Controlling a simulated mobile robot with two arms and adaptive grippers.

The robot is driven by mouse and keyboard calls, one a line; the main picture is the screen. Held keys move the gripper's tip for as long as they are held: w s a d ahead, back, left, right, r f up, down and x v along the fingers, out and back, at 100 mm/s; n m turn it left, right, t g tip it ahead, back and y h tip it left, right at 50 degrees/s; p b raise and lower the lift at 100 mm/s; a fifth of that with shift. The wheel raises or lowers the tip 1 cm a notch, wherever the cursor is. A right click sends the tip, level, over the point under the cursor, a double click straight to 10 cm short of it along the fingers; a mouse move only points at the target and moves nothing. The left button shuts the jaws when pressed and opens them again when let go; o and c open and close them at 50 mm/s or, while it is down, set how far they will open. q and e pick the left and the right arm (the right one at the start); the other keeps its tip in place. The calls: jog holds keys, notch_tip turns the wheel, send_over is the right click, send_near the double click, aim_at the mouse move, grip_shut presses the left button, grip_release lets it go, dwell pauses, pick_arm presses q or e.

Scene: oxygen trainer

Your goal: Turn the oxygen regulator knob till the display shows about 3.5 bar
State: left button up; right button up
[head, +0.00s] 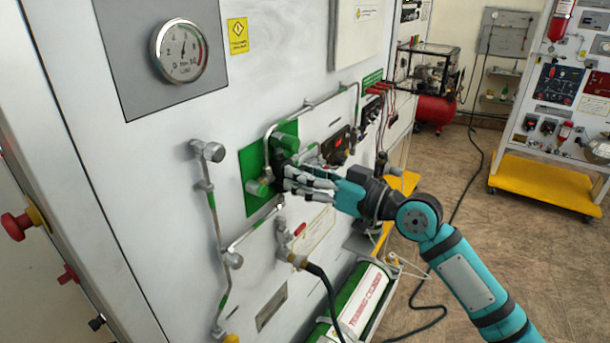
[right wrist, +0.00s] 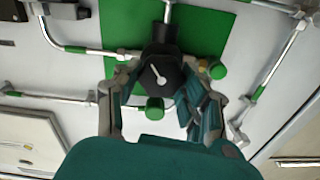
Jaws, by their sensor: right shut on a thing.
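The oxygen regulator knob (right wrist: 160,74) is black and faceted with a white pointer mark. It sits on a green panel plate (right wrist: 216,28), which also shows in the head view (head: 254,168). My right gripper (right wrist: 158,86) is shut on the knob, with fingers on both sides of it. In the head view my right gripper (head: 284,176) reaches the plate from the right and hides most of the knob. A small dark display (head: 338,142) with red lit figures is just right of the plate; its figures are too small to read. My left gripper is not in view.
Pipes and green fittings (right wrist: 153,108) surround the knob closely. A round dial gauge (head: 180,52) is at the upper left of the white panel. A green cylinder (head: 362,304) lies below. Open floor lies to the right, with a yellow-based rack (head: 545,187) beyond.

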jog(key=o, duration=1.2)
jog(key=v, duration=1.2)
